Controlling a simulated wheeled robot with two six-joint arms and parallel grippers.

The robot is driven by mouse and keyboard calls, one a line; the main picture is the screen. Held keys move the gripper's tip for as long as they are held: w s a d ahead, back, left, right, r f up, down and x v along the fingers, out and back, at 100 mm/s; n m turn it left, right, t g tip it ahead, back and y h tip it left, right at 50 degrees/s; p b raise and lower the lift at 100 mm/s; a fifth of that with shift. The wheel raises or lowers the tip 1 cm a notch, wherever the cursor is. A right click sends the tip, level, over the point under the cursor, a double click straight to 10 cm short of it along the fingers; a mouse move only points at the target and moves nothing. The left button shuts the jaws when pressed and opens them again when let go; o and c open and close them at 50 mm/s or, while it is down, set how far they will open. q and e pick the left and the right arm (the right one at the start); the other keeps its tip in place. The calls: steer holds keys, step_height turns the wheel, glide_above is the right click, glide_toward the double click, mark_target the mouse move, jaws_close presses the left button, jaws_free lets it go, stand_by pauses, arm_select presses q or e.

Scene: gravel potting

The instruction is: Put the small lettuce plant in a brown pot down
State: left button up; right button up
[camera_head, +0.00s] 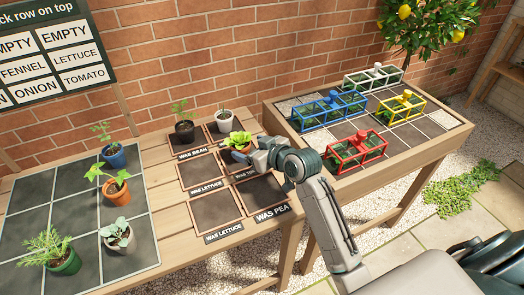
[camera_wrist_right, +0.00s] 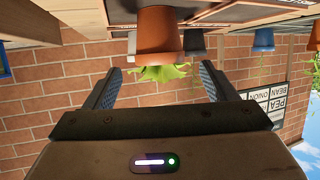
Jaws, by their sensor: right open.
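The small lettuce plant (camera_head: 238,138) has bright green leaves and sits in a brown pot (camera_head: 229,156). It stands upright on the middle square of the right column of dark squares on the wooden table; that square's label is partly hidden. The right wrist view, upside down, also shows the brown pot (camera_wrist_right: 157,32) and the lettuce leaves (camera_wrist_right: 165,73). My right gripper (camera_head: 257,155) is just right of the pot, partly covering it. In the right wrist view its fingers are apart, with the leaves in the gap and clear space on both sides. My left gripper is out of view.
Behind stand a dark pot with a seedling (camera_head: 184,131) and a grey pot (camera_head: 224,121). Empty squares (camera_head: 215,209) lie nearer. Several potted plants stand on the left grid mat (camera_head: 85,270). Coloured wire cages stand on the right table (camera_head: 440,140). A sign (camera_head: 50,50) hangs at upper left.

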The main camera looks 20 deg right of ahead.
steer(key=v, duration=0.4)
steer(key=shift+s+d+r, duration=0.1)
steer(key=shift+s, duration=0.1)
steer(key=shift+s+d+r, duration=0.1)
steer(key=shift+s+r, duration=0.1)
steer(key=shift+s, duration=0.2)
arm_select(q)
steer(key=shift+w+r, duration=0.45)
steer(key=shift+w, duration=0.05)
